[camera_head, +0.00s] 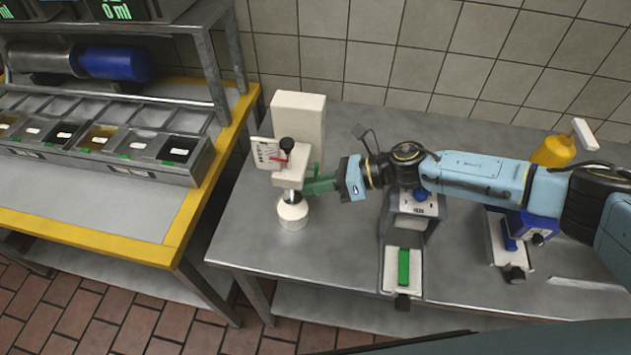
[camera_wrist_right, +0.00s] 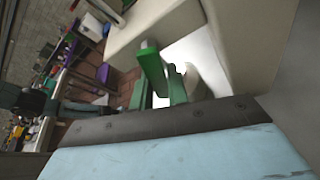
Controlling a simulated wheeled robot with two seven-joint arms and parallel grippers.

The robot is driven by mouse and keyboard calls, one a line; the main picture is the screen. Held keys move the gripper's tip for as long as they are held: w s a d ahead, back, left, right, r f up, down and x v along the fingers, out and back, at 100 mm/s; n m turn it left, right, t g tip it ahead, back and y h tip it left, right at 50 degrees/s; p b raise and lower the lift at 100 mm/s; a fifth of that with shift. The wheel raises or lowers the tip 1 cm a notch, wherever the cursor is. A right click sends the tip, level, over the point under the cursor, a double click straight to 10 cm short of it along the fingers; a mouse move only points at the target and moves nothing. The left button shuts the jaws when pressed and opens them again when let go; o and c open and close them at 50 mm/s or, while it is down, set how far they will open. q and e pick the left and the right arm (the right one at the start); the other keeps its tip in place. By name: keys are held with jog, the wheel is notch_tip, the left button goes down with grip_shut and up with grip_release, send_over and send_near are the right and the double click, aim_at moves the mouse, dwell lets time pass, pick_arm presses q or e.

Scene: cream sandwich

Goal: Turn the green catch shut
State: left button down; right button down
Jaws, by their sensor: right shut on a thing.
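A cream-white machine (camera_head: 298,118) stands at the left of the steel table, with a black knob, a dial panel and a red pointer on its head. The green catch (camera_head: 316,169) is at the right side of that head, partly hidden by the fingers. My right gripper (camera_head: 319,184) reaches in from the right, with green fingers, and is shut on the catch. In the right wrist view the green fingers (camera_wrist_right: 160,75) are close against the pale machine body (camera_wrist_right: 170,25); catch and fingers are hard to tell apart there. My left gripper is not in view.
A white round vessel (camera_head: 293,212) is under the machine head. A grey-white device with a green block (camera_head: 404,268) stands under my forearm, and a blue device (camera_head: 530,226) further right. A yellow bottle (camera_head: 553,152) is behind. A yellow-edged ingredient counter (camera_head: 90,217) is left.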

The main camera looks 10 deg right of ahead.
jog(key=shift+s+a+r+m+g+y, duration=0.1)
jog(key=shift+s+r+m+g+y, duration=0.15)
jog(key=shift+m+g+y, duration=0.4)
jog(key=shift+h, duration=0.25)
jog(key=c, duration=1.4)
grip_release()
jog(key=shift+o, duration=0.2)
jog(key=shift+a, duration=0.1)
